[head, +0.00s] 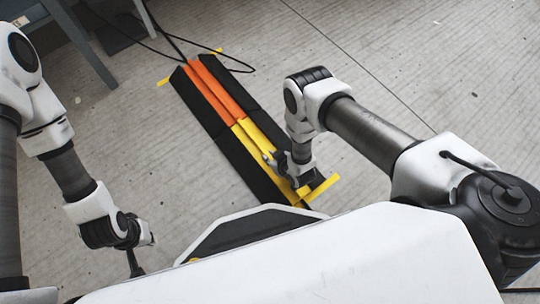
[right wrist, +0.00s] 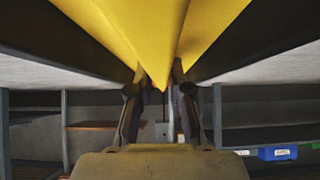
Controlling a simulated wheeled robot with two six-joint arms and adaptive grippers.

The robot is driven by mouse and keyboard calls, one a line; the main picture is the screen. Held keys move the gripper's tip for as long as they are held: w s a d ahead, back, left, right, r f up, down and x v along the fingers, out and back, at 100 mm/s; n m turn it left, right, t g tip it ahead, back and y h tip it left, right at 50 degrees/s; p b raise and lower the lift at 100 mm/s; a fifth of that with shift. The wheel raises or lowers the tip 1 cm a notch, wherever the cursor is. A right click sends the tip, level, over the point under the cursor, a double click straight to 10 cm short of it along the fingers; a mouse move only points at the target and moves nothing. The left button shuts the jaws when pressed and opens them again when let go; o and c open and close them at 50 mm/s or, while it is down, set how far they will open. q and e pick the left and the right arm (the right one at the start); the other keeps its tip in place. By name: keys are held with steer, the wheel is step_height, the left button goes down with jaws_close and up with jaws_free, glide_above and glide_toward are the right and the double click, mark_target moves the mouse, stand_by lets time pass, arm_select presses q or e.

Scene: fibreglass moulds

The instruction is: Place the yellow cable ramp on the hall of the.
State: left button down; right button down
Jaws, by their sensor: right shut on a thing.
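The cable ramp lies on the floor in the middle of the head view, with black sloping sides. Its near part has a yellow strip (head: 256,140) and its far part has an orange strip (head: 209,90). My right gripper (head: 283,168) is at the near yellow part and hides some of it. In the right wrist view the yellow part (right wrist: 150,30) fills the top, and my right gripper (right wrist: 158,88) is shut on it at its tapering end. My left gripper (head: 135,262) hangs over the floor at the lower left, away from the ramp; its fingers are mostly hidden.
Black cables (head: 238,64) come from the far end of the ramp. Yellow tape marks (head: 323,187) lie on the floor by its corners. A grey table (head: 30,12) stands at the upper left. Shelving with a blue bin (right wrist: 277,153) shows in the wrist view. The floor at right is clear.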

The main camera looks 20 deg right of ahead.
steer(key=shift+f, duration=0.1)
steer(key=c, duration=1.1)
jaws_free()
steer(key=shift+s+r, duration=0.1)
steer(key=shift+r, duration=0.2)
steer(key=p+v, duration=0.6)
steer(key=v, duration=0.5)
steer(key=shift+s+d+r, duration=0.15)
steer(key=shift+s, duration=0.05)
